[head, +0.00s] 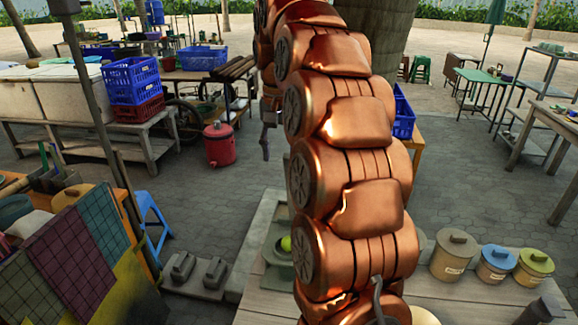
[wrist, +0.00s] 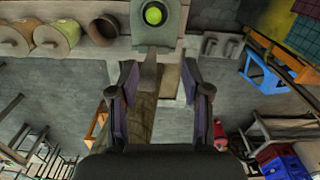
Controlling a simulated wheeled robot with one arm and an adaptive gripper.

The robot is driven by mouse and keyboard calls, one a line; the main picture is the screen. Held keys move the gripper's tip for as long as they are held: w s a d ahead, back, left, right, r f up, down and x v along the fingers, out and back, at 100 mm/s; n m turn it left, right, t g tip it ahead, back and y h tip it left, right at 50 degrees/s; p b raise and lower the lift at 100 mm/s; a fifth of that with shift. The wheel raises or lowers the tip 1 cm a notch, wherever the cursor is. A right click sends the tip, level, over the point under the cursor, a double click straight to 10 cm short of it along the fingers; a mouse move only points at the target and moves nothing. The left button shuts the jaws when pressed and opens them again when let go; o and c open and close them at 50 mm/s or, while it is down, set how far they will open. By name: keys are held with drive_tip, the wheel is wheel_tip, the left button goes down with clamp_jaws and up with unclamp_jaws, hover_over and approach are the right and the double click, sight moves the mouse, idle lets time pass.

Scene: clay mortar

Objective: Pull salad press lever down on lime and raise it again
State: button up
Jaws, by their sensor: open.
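The green lime (head: 286,243) sits in a grey-green holder (head: 276,256) just left of my copper arm in the head view. In the wrist view the lime (wrist: 153,14) lies in its holder near the top edge, beyond my fingertips. My gripper (wrist: 158,82) has its two dark fingers spread, with nothing held between them. In the head view it is mostly hidden behind my arm. A grey upright shape (wrist: 148,70) shows between the fingers in the wrist view; I cannot tell whether it is the press lever. My arm hides much of the counter near the lime.
Lidded clay jars (head: 454,255) stand on the wooden counter at right. Grey handled blocks (head: 183,267) lie to its left, near a blue stool (head: 150,222). A red drink cooler (head: 219,145) stands on the paving. The paving behind the counter is largely open.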

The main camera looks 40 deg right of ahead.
sight(289, 178)
drive_tip(key=shift+w+d+r+m, duration=0.1)
drive_tip(key=shift+w+d+m, duration=0.1)
drive_tip(key=shift+d, duration=0.4)
drive_tip(key=shift+w+d+r+m, duration=0.15)
drive_tip(key=shift+w+d+m, duration=0.1)
drive_tip(key=shift+d, duration=0.4)
drive_tip(key=shift+w+d+r+m, duration=0.1)
drive_tip(key=shift+w+d+m, duration=0.1)
drive_tip(key=shift+d, duration=0.4)
drive_tip(key=shift+f+p, duration=1.1)
drive_tip(key=shift+f, duration=2.7)
clamp_jaws()
